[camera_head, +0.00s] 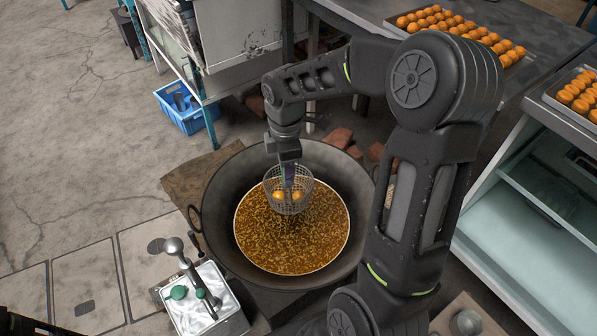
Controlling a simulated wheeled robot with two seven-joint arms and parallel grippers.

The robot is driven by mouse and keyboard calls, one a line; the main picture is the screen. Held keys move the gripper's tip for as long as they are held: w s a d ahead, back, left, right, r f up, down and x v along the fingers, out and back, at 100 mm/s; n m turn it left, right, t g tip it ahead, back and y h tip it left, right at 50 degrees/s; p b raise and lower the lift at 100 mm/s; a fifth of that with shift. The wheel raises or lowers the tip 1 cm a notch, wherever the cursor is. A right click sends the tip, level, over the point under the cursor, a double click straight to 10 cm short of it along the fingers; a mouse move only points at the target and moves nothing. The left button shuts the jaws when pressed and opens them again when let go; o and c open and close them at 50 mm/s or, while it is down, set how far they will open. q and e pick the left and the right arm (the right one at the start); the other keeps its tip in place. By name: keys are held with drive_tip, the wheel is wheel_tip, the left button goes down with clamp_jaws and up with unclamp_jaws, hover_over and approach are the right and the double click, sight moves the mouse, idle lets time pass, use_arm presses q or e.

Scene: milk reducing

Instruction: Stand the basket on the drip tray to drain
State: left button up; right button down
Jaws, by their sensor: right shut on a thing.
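The wire basket (274,199) is a round mesh holding a few golden balls (279,196). It is over the dark wok (221,206) of bubbling brown syrup or oil (290,245). Whether its bottom touches the liquid is hard to tell. My right gripper (288,178) points down from above and is shut on the basket at its upper part; the fingertips are partly hidden. I cannot pick out the drip tray with certainty. My left gripper does not show.
A white square container (230,324) with a metal ladle (190,266) stands at the wok's lower left. Trays of orange balls (460,25) (580,98) lie on the right counters. A blue crate (184,112) is on the floor. Bricks (340,137) lie behind the wok.

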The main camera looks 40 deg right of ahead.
drive_tip(key=w+a+r+m, duration=0.2)
drive_tip(key=w+a+m, duration=0.6)
drive_tip(key=a+m, duration=0.4)
drive_tip(key=shift+a+r+m, duration=0.25)
drive_tip(key=shift+a+m, duration=0.1)
drive_tip(key=shift+m, duration=0.25)
drive_tip(key=shift+d, duration=0.15)
